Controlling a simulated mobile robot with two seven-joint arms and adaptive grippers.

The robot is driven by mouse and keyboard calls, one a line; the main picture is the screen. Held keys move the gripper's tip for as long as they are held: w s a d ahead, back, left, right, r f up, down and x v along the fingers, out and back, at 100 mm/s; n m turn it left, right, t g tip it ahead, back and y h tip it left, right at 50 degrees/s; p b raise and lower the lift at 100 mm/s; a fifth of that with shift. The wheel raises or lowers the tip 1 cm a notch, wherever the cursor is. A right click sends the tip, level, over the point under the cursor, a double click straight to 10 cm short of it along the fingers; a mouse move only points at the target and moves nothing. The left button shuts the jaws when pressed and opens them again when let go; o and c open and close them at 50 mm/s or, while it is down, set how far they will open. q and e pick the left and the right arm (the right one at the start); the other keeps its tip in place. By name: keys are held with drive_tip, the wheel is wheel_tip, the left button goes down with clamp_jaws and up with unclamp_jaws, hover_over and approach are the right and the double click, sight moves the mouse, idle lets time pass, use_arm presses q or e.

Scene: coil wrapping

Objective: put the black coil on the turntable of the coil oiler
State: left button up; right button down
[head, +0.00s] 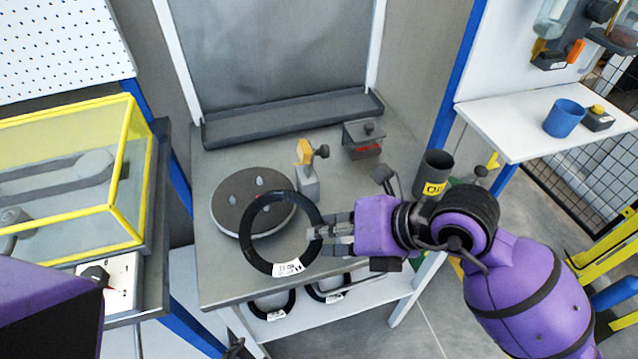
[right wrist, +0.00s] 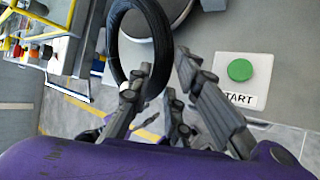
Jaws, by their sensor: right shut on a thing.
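The black coil (head: 247,246) is a ring with a white label on its lower edge. My right gripper (head: 319,240) is shut on the right side of its ring. The turntable is a dark round disc with small pale pegs on top. In the right wrist view the coil (right wrist: 122,50) stands at the fingers, partly hidden by them. My left gripper is out of view.
A small post with a yellow top (head: 306,165) stands right of the turntable. A box with a red part (head: 365,140) is behind it. More black coils (head: 272,303) lie on the lower shelf. A green START button (right wrist: 240,70) shows in the wrist view. A yellow-framed case (head: 130,180) is left.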

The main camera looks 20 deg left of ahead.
drive_tip(key=w+a, duration=0.1)
drive_tip(key=w, duration=0.1)
drive_tip(key=w+a, duration=0.2)
drive_tip(key=shift+w, duration=0.25)
drive_tip(key=w+a, duration=0.1)
drive_tip(key=w, duration=0.1)
drive_tip(key=w+a, duration=0.1)
drive_tip(key=w, duration=0.1)
drive_tip(key=shift+a+f, duration=0.25)
drive_tip(key=shift+a, duration=0.1)
drive_tip(key=shift+s, duration=0.1)
drive_tip(key=c, duration=1.6)
unclamp_jaws()
drive_tip(key=shift+f, duration=0.15)
